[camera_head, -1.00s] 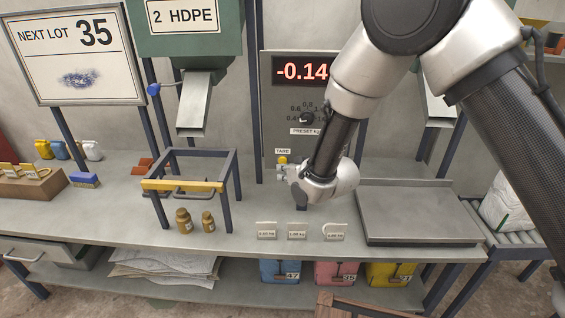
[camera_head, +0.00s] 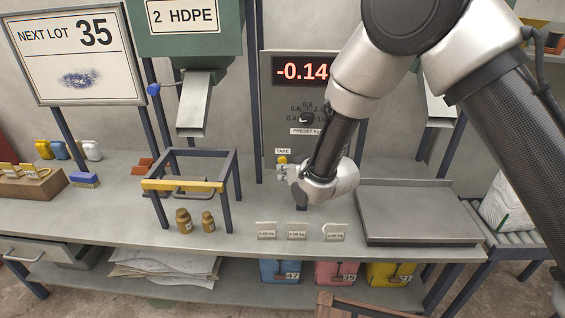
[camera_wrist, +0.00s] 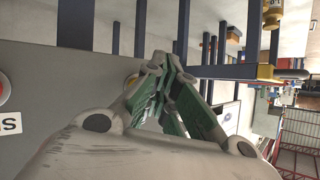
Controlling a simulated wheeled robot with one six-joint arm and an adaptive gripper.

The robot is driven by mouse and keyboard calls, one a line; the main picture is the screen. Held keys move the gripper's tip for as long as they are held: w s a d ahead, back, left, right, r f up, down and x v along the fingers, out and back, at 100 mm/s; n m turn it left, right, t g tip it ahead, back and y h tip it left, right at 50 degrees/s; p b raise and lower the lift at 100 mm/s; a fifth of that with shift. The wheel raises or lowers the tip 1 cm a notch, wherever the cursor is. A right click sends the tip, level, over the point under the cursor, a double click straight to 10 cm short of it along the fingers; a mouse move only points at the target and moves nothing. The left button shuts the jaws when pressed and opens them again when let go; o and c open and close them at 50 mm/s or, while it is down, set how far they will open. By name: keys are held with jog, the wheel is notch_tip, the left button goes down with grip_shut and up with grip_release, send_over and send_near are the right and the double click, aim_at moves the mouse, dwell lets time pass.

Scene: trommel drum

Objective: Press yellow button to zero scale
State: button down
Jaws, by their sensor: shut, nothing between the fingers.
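The yellow button (camera_head: 283,160) sits on the grey scale panel (camera_head: 272,120), just below a small label that seems to read TARE. My gripper (camera_head: 281,172) is at the panel, just below the button in the picture. I cannot tell whether it touches the button or the panel.
A dial (camera_head: 307,118) is on the panel above and right of the button. A dark frame with a yellow bar (camera_head: 183,186) stands left on the bench, two brown bottles (camera_head: 184,221) before it. A flat scale plate (camera_head: 405,210) lies right. Small weight tags (camera_head: 297,231) line the front.

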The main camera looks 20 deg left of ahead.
jog(key=shift+w, duration=0.15)
jog(key=shift+w+a, duration=0.1)
jog(key=shift+w, duration=0.15)
jog(key=shift+w+a, duration=0.1)
jog(key=shift+w, duration=0.35)
dwell(0.7)
jog(key=shift+s, duration=0.1)
jog(key=shift+s+d, duration=0.2)
jog(key=shift+s, duration=0.55)
jog(key=shift+s, duration=0.1)
jog(key=shift+s+d, duration=0.2)
jog(key=shift+s, duration=0.6)
jog(key=shift+s+d, duration=0.2)
jog(key=shift+s, duration=0.55)
jog(key=shift+s+d, duration=0.2)
jog(key=shift+s, duration=0.6)
